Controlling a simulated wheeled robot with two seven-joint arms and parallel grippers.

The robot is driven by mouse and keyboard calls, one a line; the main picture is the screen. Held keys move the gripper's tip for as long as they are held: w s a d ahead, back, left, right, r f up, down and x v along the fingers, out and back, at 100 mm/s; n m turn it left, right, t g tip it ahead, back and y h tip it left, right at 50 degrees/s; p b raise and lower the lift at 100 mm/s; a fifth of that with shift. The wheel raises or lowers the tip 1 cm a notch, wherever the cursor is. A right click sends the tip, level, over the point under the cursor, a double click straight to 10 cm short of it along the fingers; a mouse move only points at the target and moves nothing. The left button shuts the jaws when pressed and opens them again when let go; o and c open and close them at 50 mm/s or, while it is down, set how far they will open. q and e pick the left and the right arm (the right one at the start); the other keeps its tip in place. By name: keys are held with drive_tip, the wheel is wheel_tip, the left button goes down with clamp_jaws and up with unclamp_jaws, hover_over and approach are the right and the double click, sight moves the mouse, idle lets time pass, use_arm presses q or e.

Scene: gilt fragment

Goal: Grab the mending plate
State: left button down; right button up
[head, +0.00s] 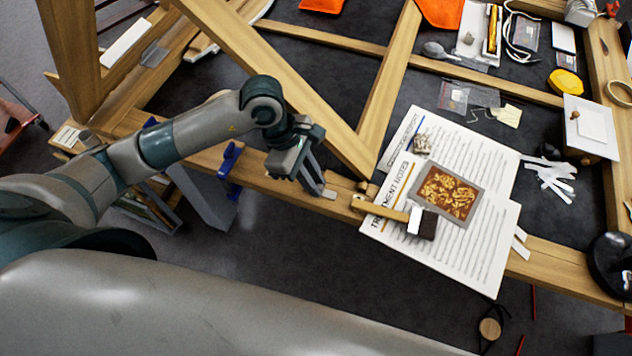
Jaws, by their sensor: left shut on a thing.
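My left gripper (318,190) reaches down to the front wooden rail, left of the printed sheets. It is shut on a small pale grey flat piece, which I take to be the mending plate (329,194). Only the end of the plate shows beside the fingertips, at the rail's top surface. The fingers hide the rest, and I cannot tell whether it touches the rail. My right gripper is not in view.
The wooden rail (560,262) runs along the front. A wooden-handled brush (385,209) and a gilt fragment (447,193) lie on printed sheets (480,240) to the right. A blue clamp (229,160) grips the rail to the left. A diagonal beam (270,75) rises behind the gripper.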

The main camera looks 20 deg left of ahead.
use_arm(q)
drive_tip(key=shift+r+b, duration=0.3)
drive_tip(key=shift+r, duration=0.15)
wheel_tip(320, 180, up, 3)
drive_tip(key=shift+d+b, duration=0.1)
drive_tip(key=shift+b, duration=0.85)
drive_tip(key=s+d+r+b, duration=0.3)
drive_tip(key=d+r, duration=0.4)
drive_tip(key=d, duration=0.4)
drive_tip(key=shift+s+b, duration=0.15)
drive_tip(key=shift+b, duration=0.25)
